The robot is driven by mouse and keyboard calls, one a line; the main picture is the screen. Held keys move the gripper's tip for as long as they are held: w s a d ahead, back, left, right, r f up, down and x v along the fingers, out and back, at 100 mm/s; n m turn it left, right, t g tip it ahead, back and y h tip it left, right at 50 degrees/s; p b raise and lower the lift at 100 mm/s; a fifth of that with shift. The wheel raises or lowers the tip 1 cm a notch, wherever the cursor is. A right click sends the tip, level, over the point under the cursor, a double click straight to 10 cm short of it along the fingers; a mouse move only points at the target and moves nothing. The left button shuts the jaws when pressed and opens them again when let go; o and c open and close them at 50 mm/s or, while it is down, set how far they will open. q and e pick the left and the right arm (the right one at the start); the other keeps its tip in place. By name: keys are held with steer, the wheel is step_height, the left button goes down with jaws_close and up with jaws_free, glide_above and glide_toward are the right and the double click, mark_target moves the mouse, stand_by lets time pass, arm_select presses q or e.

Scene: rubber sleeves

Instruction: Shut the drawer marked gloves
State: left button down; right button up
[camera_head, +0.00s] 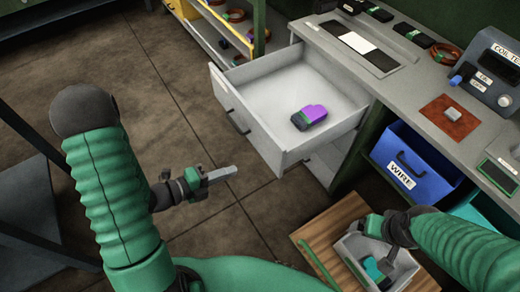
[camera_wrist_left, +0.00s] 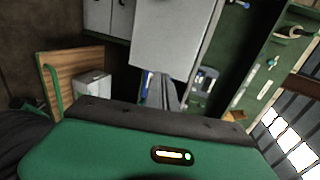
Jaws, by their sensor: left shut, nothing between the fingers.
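A grey drawer (camera_head: 262,137) stands pulled out of the workbench. A pale label is on its front, but I cannot read it. A dark handle (camera_head: 238,122) is on the same front. A purple and black item with green (camera_head: 309,117) lies inside the drawer. My left gripper (camera_head: 231,171) is shut and empty, in front of the drawer and apart from its front. In the left wrist view, its fingers (camera_wrist_left: 164,92) point toward a pale grey panel (camera_wrist_left: 172,38). My right gripper (camera_head: 378,240) is at a small grey bin (camera_head: 351,256); its fingertips are unclear.
A blue bin marked WIRE (camera_head: 413,178) sits under the bench, right of the drawer. The bin by my right gripper holds a teal item (camera_head: 373,268) and rests on a wooden board (camera_head: 318,232). A shelf unit (camera_head: 210,40) stands behind the drawer. The floor left of the drawer is clear.

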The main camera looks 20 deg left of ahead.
mark_target(272, 155)
arm_select(q)
steer(key=x, duration=0.4)
steer(key=b+x, duration=0.1)
steer(key=x, duration=0.7)
steer(key=shift+w+d+r+b, duration=0.2)
steer(key=shift+w+b, duration=0.1)
steer(key=shift+b, duration=0.1)
steer(key=shift+w+d, duration=0.2)
steer(key=w+d+b, duration=0.1)
steer(key=w+d, duration=0.4)
steer(key=w, duration=0.1)
steer(key=w+d+b, duration=0.2)
steer(key=w+d, duration=0.3)
steer(key=w, duration=0.2)
steer(key=w+d+b, duration=0.2)
steer(key=w+d, duration=0.3)
steer(key=w, duration=0.1)
steer(key=shift+w+d+f, duration=0.1)
steer(key=shift+w, duration=0.05)
steer(key=w+d, duration=0.2)
steer(key=w, duration=0.1)
steer(key=w+d+p, duration=0.1)
steer(key=w+d, duration=0.4)
steer(key=w, duration=0.2)
steer(key=shift+d, duration=0.35)
steer(key=shift+w+d+p, duration=0.4)
steer(key=shift+w, duration=0.1)
steer(key=shift+r, duration=0.4)
steer(key=shift+w, duration=0.1)
